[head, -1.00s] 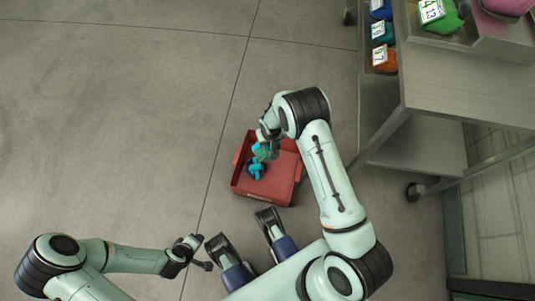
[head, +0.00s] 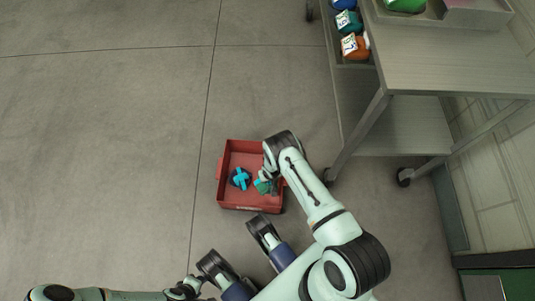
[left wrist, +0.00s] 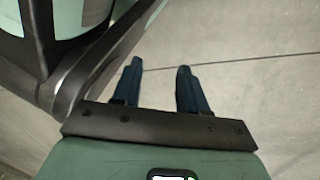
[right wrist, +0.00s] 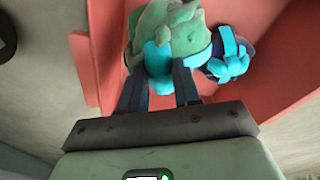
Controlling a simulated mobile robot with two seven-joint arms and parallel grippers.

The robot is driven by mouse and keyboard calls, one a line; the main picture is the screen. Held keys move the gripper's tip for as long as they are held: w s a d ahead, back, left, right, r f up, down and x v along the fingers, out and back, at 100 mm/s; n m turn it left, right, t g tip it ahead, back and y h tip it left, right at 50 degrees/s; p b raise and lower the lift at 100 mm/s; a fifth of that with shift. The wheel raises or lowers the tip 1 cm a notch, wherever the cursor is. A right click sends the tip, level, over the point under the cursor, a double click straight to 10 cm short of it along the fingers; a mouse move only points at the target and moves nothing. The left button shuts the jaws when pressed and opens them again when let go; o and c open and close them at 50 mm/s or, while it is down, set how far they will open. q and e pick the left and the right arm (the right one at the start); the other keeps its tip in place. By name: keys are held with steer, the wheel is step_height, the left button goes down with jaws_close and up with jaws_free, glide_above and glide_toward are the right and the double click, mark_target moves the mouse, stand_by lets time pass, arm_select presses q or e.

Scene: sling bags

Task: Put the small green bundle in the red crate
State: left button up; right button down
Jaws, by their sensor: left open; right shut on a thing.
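The small green bundle (head: 263,187) with a cyan band is held in my right gripper (right wrist: 160,80), over the right part of the red crate (head: 241,155). In the right wrist view the bundle (right wrist: 172,38) sits between and beyond the fingertips, with the red crate floor (right wrist: 265,20) behind it. Whether it touches the floor I cannot tell. In the head view my right wrist partly hides it. My left gripper (left wrist: 160,68) is open and empty, over bare floor.
A dark blue bundle with a cyan cross strap (head: 241,179) lies in the crate, left of the green one; it also shows in the right wrist view (right wrist: 230,58). A grey wheeled cart (head: 440,70) with several bags stands at upper right. Floor at left is clear.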

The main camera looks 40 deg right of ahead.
step_height(320, 180, down, 2)
steer(key=shift+f, duration=0.1)
step_height(320, 180, down, 3)
steer(key=shift+f+b, duration=0.15)
steer(key=shift+b, duration=0.9)
steer(key=shift+f, duration=0.4)
arm_select(q)
steer(key=s+f+g, duration=0.1)
steer(key=s+f, duration=0.1)
steer(key=s, duration=0.3)
steer(key=shift+s+a+f+g, duration=0.25)
steer(key=shift+a+f+g, duration=0.05)
steer(key=shift+f+g, duration=0.1)
arm_select(e)
steer(key=shift+f, duration=0.15)
steer(key=c, duration=0.8)
jaws_free()
